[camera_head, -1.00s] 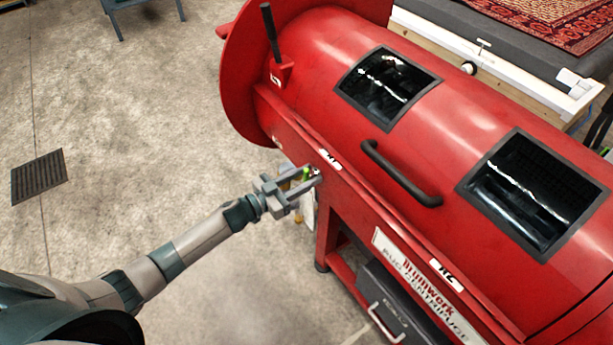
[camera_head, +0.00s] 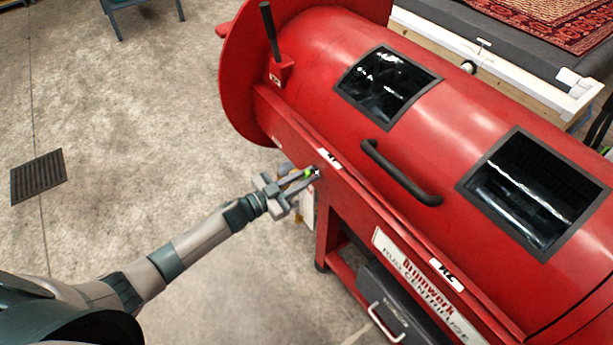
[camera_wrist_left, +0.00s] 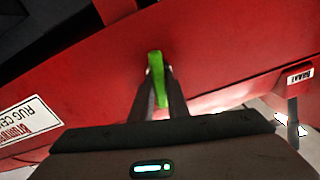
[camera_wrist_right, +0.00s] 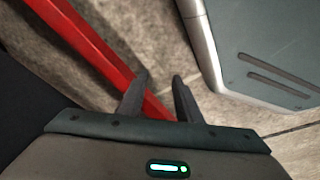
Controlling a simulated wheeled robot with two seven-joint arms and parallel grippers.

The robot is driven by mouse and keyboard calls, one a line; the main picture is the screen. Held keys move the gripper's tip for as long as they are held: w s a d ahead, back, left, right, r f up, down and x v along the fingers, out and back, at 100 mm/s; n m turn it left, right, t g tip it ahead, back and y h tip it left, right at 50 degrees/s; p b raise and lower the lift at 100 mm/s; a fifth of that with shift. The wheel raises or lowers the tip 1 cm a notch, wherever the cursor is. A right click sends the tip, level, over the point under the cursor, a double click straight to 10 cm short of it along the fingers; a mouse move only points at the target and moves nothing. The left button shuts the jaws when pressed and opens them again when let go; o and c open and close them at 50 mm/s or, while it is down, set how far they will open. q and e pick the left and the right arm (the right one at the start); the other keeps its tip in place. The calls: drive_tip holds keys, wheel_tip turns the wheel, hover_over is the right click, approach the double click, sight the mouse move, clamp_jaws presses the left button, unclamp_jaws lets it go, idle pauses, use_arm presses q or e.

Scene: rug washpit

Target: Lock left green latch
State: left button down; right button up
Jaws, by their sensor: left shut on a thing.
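The left green latch (camera_wrist_left: 157,75) is a small bright green lever on the front rim of the red rug centrifuge (camera_wrist_left: 220,65). My left gripper (camera_wrist_left: 160,92) is shut on it, with a finger on each side and its upper end showing beyond the tips. In the head view the left gripper (camera_head: 311,172) is at the drum's front edge, below the left white label (camera_head: 329,158), and mostly hides the latch (camera_head: 308,174). My right gripper (camera_wrist_right: 160,76) shows only in its wrist view, with its fingers apart and nothing seen between them.
A black handle bar (camera_head: 400,174) sits on the lid between two dark windows. A black lever (camera_head: 270,32) stands at the drum's left end. A red bar (camera_wrist_right: 95,55) passes behind the right fingers. Open concrete floor (camera_head: 130,120) lies to the left.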

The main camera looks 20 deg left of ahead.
use_arm(q)
drive_tip(key=shift+f+m, duration=0.1)
drive_tip(key=shift+m, duration=0.8)
drive_tip(key=shift+s+d+m+b, duration=0.1)
drive_tip(key=shift+m+b, duration=0.25)
drive_tip(key=shift+m, duration=0.55)
drive_tip(key=shift+f+m, duration=0.1)
drive_tip(key=shift+m, duration=0.8)
drive_tip(key=shift+d+m+b, duration=0.1)
drive_tip(key=shift+m+b, duration=0.4)
drive_tip(key=shift+m, duration=0.4)
drive_tip(key=m, duration=0.2)
drive_tip(key=m+b, duration=0.1)
drive_tip(key=m, duration=0.1)
drive_tip(key=m+b, duration=0.1)
drive_tip(key=m, duration=0.1)
drive_tip(key=shift+s+f, duration=0.15)
drive_tip(key=shift+f, duration=0.15)
drive_tip(key=shift+m+b, duration=0.55)
drive_tip(key=shift+m, duration=0.55)
use_arm(e)
wheel_tip(320, 180, up, 12)
drive_tip(key=w+a, duration=0.1)
drive_tip(key=shift+w, duration=0.4)
use_arm(q)
drive_tip(key=c, duration=1.7)
unclamp_jaws()
